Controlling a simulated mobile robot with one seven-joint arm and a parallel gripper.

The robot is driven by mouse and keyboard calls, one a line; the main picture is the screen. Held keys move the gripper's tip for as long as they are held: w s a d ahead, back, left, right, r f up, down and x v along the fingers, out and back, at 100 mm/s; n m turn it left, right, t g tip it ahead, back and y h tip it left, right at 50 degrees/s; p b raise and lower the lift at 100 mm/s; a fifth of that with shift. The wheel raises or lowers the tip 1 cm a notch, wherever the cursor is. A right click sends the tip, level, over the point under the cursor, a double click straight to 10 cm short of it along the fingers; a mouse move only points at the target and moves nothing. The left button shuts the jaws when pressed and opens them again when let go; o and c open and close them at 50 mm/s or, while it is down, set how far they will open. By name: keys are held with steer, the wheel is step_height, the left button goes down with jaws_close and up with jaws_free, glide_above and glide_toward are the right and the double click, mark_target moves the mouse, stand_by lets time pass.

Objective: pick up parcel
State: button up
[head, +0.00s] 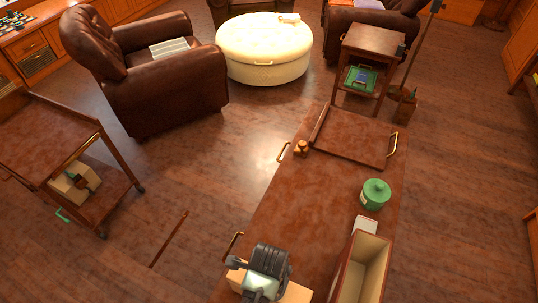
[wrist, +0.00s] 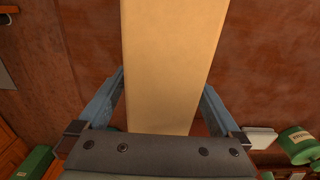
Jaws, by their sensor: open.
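The parcel, a plain tan box, lies on the brown table in front of me. In the head view its ends (head: 297,293) show on both sides of my gripper (head: 264,288), which hides its middle. In the wrist view the parcel (wrist: 172,60) runs from the top edge down between the two blue-grey fingers of my gripper (wrist: 163,88). The jaws are open, with one finger on each side of the parcel. A narrow gap shows beside the fingertips; whether lower parts touch I cannot tell.
On the table (head: 285,205), an open wooden box (head: 347,268), a white item (head: 365,226) and a green canister (head: 376,194) stand to the right. A wooden tray (head: 350,142) and a small brass-coloured item (head: 301,147) are farther back. The table's middle is clear.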

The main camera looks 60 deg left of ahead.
jaws_close()
stand_by(0.4)
steer(key=shift+r, duration=0.1)
